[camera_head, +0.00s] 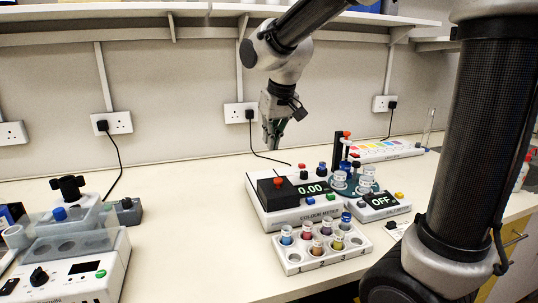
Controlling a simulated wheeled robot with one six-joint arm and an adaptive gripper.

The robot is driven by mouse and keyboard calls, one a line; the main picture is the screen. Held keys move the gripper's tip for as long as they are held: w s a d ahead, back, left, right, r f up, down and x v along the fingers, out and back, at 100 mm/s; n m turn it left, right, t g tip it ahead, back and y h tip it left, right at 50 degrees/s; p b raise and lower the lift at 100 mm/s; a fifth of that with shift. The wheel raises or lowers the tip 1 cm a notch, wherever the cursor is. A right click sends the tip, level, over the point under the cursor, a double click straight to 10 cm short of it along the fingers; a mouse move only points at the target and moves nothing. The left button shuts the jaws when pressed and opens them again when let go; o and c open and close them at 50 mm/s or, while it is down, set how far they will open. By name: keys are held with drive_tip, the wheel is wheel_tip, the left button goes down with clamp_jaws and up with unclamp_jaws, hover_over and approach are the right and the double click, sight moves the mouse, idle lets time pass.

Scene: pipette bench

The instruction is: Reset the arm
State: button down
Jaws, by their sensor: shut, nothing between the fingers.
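My gripper (272,141) hangs from my arm at the upper middle of the head view, fingers pointing down. It is shut and holds nothing. It is above the back of the bench (200,200), near the wall, to the left of and behind the instrument with the "0.00" display (311,188). It appears apart from everything on the bench.
A white rack (291,257) with several coloured vials stands in front of the display instrument. A smaller "OFF" unit (383,205) is to its right, a colour-marked strip (385,150) behind. A grey-white device (70,260) stands at left. Shelves (130,24) run overhead. Bench between is clear.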

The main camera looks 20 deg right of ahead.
drive_tip(key=s+d, duration=0.4)
drive_tip(key=s, duration=0.4)
drive_tip(key=s+d+f+m, duration=0.1)
drive_tip(key=s+d, duration=0.4)
drive_tip(key=s, duration=0.3)
drive_tip(key=s+d, duration=0.5)
drive_tip(key=s, duration=0.3)
drive_tip(key=shift+s+d+f+m+h, duration=0.15)
drive_tip(key=shift+m+h, duration=0.15)
drive_tip(key=shift+m, duration=0.1)
